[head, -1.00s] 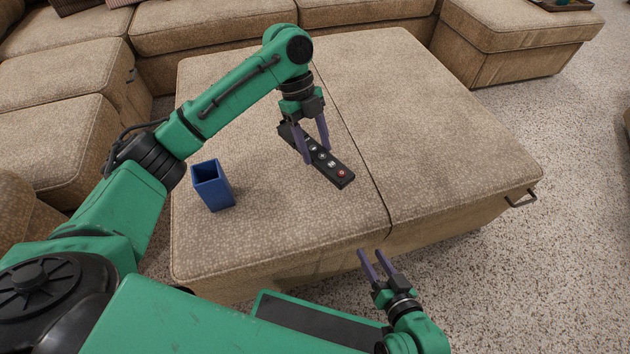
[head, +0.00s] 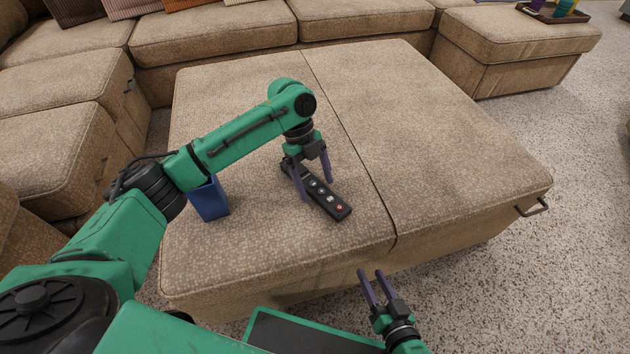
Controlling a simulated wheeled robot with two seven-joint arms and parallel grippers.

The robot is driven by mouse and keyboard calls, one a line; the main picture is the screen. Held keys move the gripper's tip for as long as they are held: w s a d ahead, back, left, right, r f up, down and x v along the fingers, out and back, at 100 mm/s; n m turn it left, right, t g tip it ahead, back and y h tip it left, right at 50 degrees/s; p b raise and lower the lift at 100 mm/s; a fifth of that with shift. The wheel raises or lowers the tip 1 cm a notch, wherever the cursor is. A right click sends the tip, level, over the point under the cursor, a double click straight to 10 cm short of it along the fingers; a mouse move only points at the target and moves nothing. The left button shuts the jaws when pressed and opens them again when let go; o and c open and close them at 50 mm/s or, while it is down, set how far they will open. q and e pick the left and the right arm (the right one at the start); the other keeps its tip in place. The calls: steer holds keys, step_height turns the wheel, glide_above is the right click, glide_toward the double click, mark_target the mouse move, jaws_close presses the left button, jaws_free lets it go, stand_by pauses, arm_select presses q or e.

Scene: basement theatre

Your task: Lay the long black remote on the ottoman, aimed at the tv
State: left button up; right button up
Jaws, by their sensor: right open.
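The long black remote (head: 338,208) lies flat on the ottoman (head: 445,170), left of its seam. It runs diagonally, with its red-button end toward the lower right. My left gripper (head: 318,191) is above it, its purple fingers spread on either side of the remote's middle, with a gap wider than the remote. The remote's far end is partly hidden behind the gripper. My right gripper (head: 371,272) is open and empty in front of the ottoman's near edge. The tv is not in view.
A blue open container (head: 211,203) stands on the ottoman's left part, partly hidden behind my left arm. Sofa seats (head: 215,37) line the back and left. A tray (head: 558,14) with items sits at the back right. The ottoman's right half is clear.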

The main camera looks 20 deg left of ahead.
arm_select(q)
steer(key=p+v, duration=0.5)
steer(key=v, duration=0.7)
arm_select(e)
step_height(320, 180, up, 6)
steer(key=g, duration=0.1)
steer(key=shift+n, duration=0.3)
